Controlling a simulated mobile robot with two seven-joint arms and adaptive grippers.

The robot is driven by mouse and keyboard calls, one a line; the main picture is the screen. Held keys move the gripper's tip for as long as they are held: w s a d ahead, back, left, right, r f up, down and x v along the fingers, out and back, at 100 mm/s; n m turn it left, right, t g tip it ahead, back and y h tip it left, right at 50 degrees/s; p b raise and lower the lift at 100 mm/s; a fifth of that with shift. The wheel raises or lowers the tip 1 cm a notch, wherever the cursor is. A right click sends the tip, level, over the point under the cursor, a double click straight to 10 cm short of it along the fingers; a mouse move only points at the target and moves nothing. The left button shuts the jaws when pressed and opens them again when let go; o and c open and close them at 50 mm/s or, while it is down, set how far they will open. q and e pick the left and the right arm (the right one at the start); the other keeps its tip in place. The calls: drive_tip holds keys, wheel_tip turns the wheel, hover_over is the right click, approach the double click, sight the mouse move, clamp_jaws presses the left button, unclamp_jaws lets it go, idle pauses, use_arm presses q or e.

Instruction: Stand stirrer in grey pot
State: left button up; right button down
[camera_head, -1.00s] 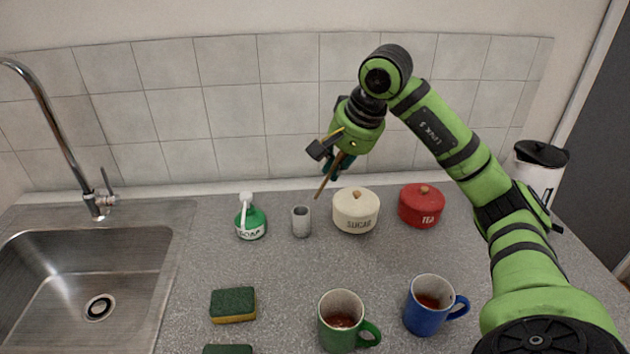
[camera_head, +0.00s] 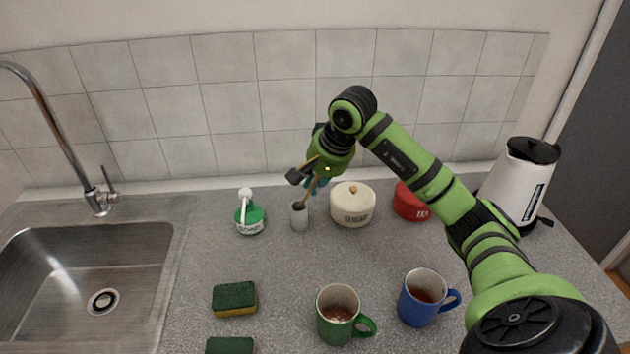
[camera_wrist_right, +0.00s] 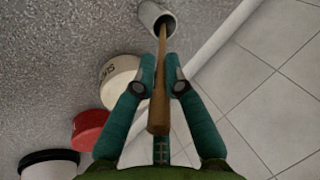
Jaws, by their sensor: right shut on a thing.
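The wooden stirrer (camera_wrist_right: 159,95) is between the fingers of my right gripper (camera_wrist_right: 162,88), which is shut on it. In the head view my right gripper (camera_head: 311,182) is just above and to the right of the grey pot (camera_head: 299,217). The stirrer (camera_head: 304,199) slants down and left, its lower end at the pot's mouth. In the right wrist view its far end reaches into the opening of the grey pot (camera_wrist_right: 152,13); how deep it goes is hidden. The pot stands upright on the counter. My left gripper is not in view.
A sugar pot (camera_head: 352,207) and a red tea pot (camera_head: 411,203) stand right of the grey pot; a green soap bottle (camera_head: 250,217) stands left. Green mug (camera_head: 338,318), blue mug (camera_head: 424,300) and a sponge (camera_head: 234,299) are in front. A kettle (camera_head: 522,185) stands far right.

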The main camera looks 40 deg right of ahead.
drive_tip(key=shift+f+b, duration=0.55)
drive_tip(key=shift+f, duration=0.1)
drive_tip(key=c, duration=1.3)
unclamp_jaws()
drive_tip(key=shift+r, duration=0.1)
drive_tip(key=shift+r+p, duration=0.5)
drive_tip(key=shift+p, duration=0.05)
drive_tip(key=b+v, duration=0.1)
drive_tip(key=v, duration=1.1)
drive_tip(key=shift+b, duration=0.4)
drive_tip(key=shift+r, duration=0.1)
